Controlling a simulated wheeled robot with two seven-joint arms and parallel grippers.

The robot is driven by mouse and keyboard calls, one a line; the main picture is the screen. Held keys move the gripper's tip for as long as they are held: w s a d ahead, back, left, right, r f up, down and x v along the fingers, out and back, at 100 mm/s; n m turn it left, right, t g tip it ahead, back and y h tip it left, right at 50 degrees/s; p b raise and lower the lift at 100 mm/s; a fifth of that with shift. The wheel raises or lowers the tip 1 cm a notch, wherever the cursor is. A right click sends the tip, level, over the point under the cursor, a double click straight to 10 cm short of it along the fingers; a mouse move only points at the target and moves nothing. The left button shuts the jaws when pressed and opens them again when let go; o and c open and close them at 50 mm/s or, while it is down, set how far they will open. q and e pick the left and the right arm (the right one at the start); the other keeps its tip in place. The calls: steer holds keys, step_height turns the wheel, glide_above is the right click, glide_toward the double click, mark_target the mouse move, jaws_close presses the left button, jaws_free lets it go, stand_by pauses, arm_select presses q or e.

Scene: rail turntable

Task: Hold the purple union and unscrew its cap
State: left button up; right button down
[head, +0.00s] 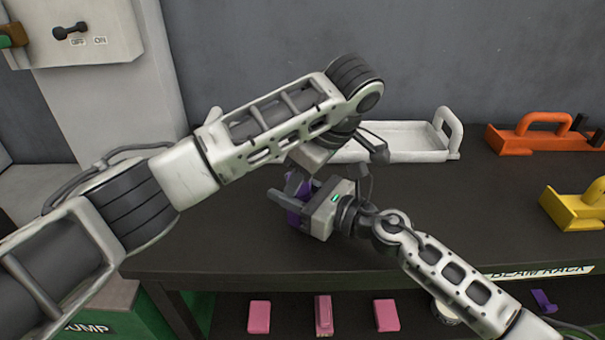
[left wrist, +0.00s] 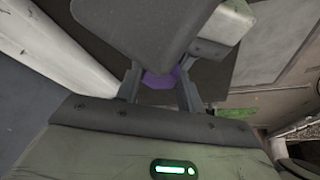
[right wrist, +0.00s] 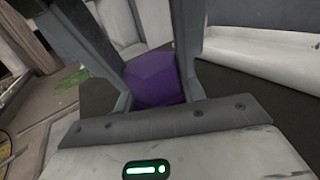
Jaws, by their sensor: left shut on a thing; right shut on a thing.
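The purple union (head: 294,211) is above the dark bench near the middle of the head view, mostly hidden by my grippers. My left gripper (head: 293,184) comes down on it from above and is shut on a purple part. That part shows between its fingers in the left wrist view (left wrist: 160,78). My right gripper (head: 286,202) reaches in from the right, lower down, and is shut on the union. A faceted purple body fills its fingers in the right wrist view (right wrist: 155,77). I cannot tell the cap apart from the body.
A white tray with a handle (head: 403,140) stands behind the grippers. An orange handled holder (head: 525,139) and a yellow one (head: 578,210) are to the right. Several pink blocks (head: 322,315) and a small purple piece (head: 543,300) lie below the bench edge.

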arm_select(q)
steer(key=n+g, duration=0.1)
steer(key=n, duration=0.1)
steer(key=shift+w+n+y, duration=0.15)
steer(key=shift+n+y, duration=0.15)
steer(key=shift+n, duration=0.1)
steer(key=n+g, duration=0.1)
steer(key=n, duration=0.2)
steer(key=o, duration=1.3)
steer(key=shift+o, duration=0.5)
steer(key=shift+r, duration=2)
